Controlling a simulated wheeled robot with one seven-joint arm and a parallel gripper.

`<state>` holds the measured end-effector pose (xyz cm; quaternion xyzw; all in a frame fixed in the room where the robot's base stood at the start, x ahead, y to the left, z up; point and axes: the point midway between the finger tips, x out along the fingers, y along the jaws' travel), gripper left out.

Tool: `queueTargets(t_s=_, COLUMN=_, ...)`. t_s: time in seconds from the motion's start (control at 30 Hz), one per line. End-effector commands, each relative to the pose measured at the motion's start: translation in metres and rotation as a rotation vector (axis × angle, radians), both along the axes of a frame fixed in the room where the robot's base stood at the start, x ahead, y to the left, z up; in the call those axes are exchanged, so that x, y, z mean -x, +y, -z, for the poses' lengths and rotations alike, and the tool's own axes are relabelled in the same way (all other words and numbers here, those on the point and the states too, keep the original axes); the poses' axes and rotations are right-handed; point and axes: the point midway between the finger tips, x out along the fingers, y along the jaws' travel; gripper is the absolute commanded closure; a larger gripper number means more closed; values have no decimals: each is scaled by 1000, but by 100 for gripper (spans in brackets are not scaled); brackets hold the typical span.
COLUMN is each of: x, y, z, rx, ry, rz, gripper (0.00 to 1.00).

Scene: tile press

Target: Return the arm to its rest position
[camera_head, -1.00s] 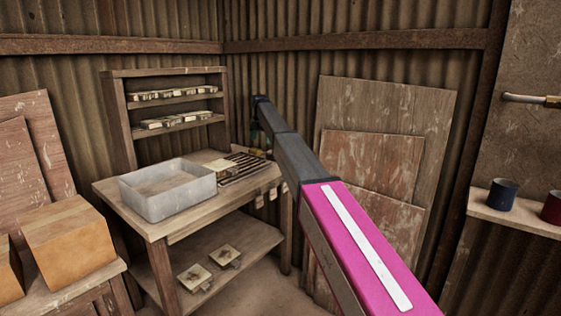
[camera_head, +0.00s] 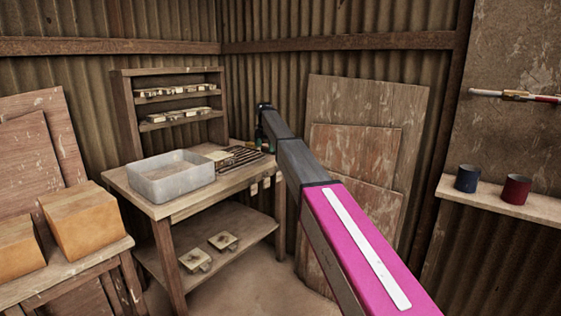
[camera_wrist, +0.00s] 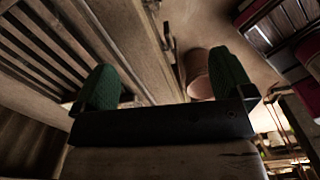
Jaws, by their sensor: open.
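My arm reaches out from the lower right in the head view, a magenta link with a white stripe and dark grey links beyond it. My gripper (camera_wrist: 164,90) shows in the wrist view with two green fingertips set wide apart and nothing between them. In the head view the gripper is mostly hidden behind the far end of the arm, close to the right end of the wooden workbench (camera_head: 160,208).
A grey tub (camera_head: 172,186) and a dark slatted rack (camera_head: 238,158) stand on the workbench. Shelves (camera_head: 130,122) rise behind it. Boards (camera_head: 375,100) lean on the wall. Blue (camera_head: 467,179) and red (camera_head: 516,188) cups stand on a right shelf. Orange blocks (camera_head: 88,225) are at left.

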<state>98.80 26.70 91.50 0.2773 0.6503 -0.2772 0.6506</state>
Motion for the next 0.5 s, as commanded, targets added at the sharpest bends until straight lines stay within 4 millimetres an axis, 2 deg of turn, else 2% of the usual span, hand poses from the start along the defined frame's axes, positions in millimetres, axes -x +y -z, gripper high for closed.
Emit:
queueTargets(t_s=0.27, x=44, y=-37, z=57, rx=1, ry=2, rz=221, gripper=1)
queueTargets(t_s=0.37, x=67, y=-56, z=84, rx=1, ry=2, rz=339, gripper=1)
queueTargets(t_s=0.47, x=100, y=-80, z=119, rx=0, ry=2, rz=496, gripper=1)
queueTargets(t_s=0.5, x=117, y=-92, z=136, rx=1, ry=3, rz=574, gripper=1)
